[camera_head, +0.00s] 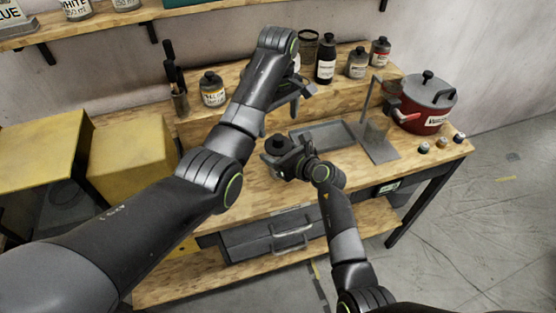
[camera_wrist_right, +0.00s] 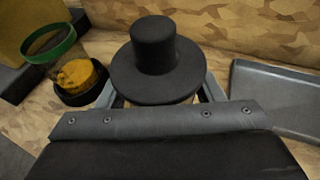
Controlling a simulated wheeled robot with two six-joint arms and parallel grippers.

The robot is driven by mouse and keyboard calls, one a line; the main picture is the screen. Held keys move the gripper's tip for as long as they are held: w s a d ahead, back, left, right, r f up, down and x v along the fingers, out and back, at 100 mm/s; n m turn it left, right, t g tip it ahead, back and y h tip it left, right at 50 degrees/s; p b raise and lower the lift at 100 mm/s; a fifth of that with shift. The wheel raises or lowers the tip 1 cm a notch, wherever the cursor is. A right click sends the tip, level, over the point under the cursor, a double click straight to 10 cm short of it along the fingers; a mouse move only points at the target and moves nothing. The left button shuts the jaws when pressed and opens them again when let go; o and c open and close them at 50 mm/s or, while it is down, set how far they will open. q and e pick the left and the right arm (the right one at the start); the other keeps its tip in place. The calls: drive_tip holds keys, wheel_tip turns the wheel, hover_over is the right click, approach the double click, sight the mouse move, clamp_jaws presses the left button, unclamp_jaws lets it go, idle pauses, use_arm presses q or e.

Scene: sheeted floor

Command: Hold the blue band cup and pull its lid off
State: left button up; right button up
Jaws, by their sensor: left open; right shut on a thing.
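My right gripper (camera_head: 290,160) is shut around a small cup at the workbench's front part. The cup's black lid with a tall round knob (camera_wrist_right: 155,60) sits on top, between the two fingers in the right wrist view. The lid (camera_head: 276,146) also shows in the head view. The cup's body is mostly hidden by the lid and gripper, and I cannot see a blue band. My left gripper (camera_head: 296,90) is open and empty, above the bench and higher than the lid, apart from it.
A grey tray (camera_head: 345,134) lies right of the cup, with a metal stand (camera_head: 383,152) beyond it. A red pot (camera_head: 428,110) stands at the right. Several bottles line the back riser. In the wrist view, a green-rimmed container (camera_wrist_right: 50,42) and black dish (camera_wrist_right: 72,98) are at left.

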drive_tip(key=shift+c, duration=1.2)
drive_tip(key=o, duration=1.4)
drive_tip(key=shift+d, duration=0.1)
